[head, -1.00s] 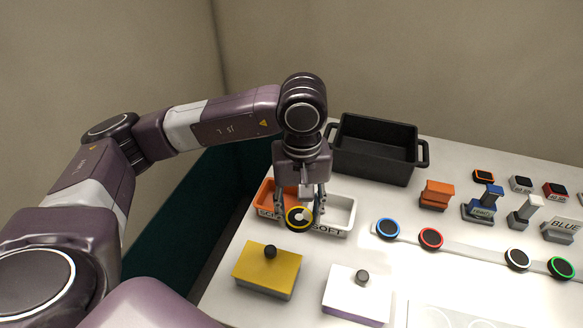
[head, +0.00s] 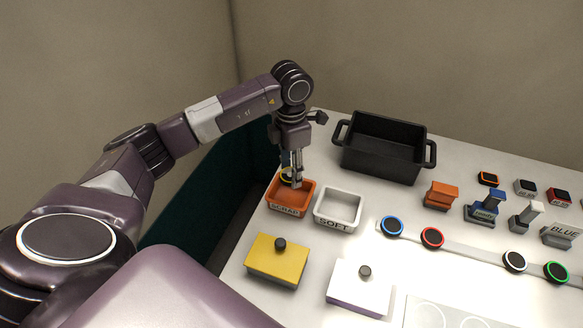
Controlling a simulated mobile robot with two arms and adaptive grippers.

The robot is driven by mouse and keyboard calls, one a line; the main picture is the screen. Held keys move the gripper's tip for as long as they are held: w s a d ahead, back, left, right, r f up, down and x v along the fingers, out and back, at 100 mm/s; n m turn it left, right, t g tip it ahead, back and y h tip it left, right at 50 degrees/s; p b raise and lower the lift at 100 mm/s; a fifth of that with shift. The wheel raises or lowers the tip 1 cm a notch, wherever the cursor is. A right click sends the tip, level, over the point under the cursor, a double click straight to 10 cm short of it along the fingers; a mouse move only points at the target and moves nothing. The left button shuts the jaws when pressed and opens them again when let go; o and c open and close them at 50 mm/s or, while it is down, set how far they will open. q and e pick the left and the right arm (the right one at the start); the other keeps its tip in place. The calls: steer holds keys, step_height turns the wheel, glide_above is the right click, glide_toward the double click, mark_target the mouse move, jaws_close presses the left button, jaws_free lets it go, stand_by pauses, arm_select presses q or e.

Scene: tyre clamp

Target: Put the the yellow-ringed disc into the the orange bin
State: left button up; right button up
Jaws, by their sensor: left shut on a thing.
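The orange bin (head: 304,208), lettered on its front, stands on the white table left of the white bin. The yellow-ringed disc (head: 285,176) shows only in part, at the left of my left gripper's fingers. My left gripper (head: 292,180) is shut on the disc, over the back part of the orange bin. The fingers hide much of the disc. I cannot tell whether the disc touches the bin. My right gripper is not in view.
The white bin (head: 357,209) marked SOFT stands close on the right. A black crate (head: 382,170) stands behind. A yellow box (head: 265,262) and a white box (head: 345,292), each with a knob, are in front. Several ringed discs lie on a strip at right.

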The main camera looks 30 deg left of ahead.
arm_select(q)
steer(key=shift+f+b, duration=1.3)
steer(key=shift+f, duration=0.9)
steer(key=shift+f+b, duration=1.2)
steer(key=shift+f, duration=1)
steer(key=o, duration=1.2)
